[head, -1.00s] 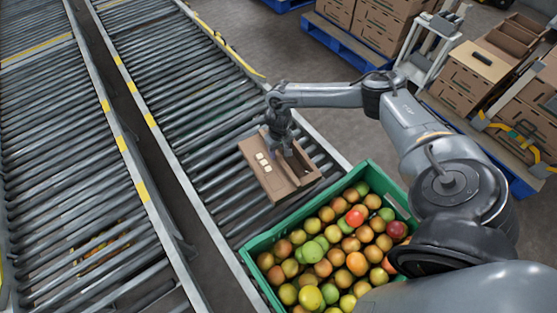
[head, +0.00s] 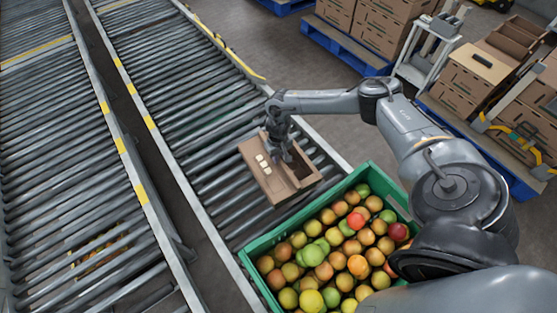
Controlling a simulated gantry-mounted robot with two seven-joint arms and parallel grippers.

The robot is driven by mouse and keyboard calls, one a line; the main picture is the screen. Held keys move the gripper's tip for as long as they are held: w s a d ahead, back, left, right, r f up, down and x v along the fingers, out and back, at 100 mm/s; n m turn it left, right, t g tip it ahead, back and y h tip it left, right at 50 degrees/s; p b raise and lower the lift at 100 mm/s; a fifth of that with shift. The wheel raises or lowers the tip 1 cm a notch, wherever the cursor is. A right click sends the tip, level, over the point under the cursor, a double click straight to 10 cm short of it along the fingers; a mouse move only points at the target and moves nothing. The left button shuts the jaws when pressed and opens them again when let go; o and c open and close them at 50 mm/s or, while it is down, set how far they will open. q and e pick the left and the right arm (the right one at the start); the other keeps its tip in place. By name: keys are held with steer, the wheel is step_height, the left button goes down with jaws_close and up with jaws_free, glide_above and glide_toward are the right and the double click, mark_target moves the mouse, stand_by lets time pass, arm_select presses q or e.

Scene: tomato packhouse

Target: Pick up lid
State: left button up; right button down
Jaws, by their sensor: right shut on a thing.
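A brown cardboard box (head: 306,178) stands on the roller conveyor in the middle of the head view. Its lid (head: 262,180), a brown panel with several small pale labels, covers the left part of the box, and the right part shows open. My right gripper (head: 285,157) comes down from above at the lid's right edge and is shut on the lid. The fingertips are small and partly hidden against the box. My left gripper is not in view.
A green crate (head: 259,242) full of tomatoes stands close in front of the box. The conveyor (head: 215,110) is clear behind the box. Stacked cartons (head: 476,80) on blue pallets and a white trolley (head: 425,62) stand at the back right.

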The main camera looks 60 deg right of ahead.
steer(key=shift+r, duration=0.15)
steer(key=shift+r, duration=0.3)
step_height(320, 180, up, 16)
steer(key=p, duration=1.2)
steer(key=shift+f+p, duration=0.15)
steer(key=shift+p, duration=0.2)
stand_by(0.5)
steer(key=shift+d, duration=0.1)
